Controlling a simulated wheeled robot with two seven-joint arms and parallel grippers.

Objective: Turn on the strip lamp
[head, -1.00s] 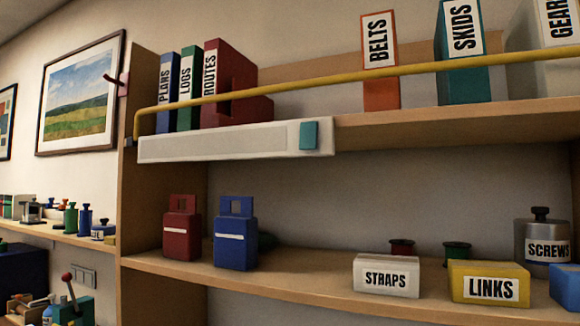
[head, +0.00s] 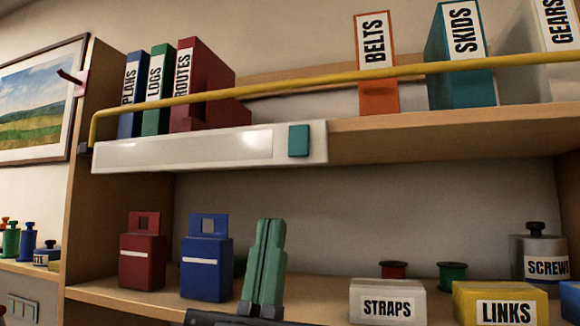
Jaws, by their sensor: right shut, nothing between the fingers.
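The strip lamp (head: 190,148) is a long white bar fixed along the front of the upper shelf, at the upper left of the head view. Its long panel looks pale, with a faint sheen. A teal switch (head: 299,141) sits near its right end. My right gripper (head: 269,225) rises from the bottom edge in front of the lower shelf, green fingers pointing up and pressed together, holding nothing. Its tips are below and slightly left of the teal switch, apart from it. My left gripper is not in view.
A yellow rail (head: 330,77) runs across the upper shelf above the lamp. Red (head: 143,250) and blue (head: 207,257) blocky items stand left of my gripper. A STRAPS box (head: 390,288) and a LINKS box (head: 465,290) stand right. Space below the switch is clear.

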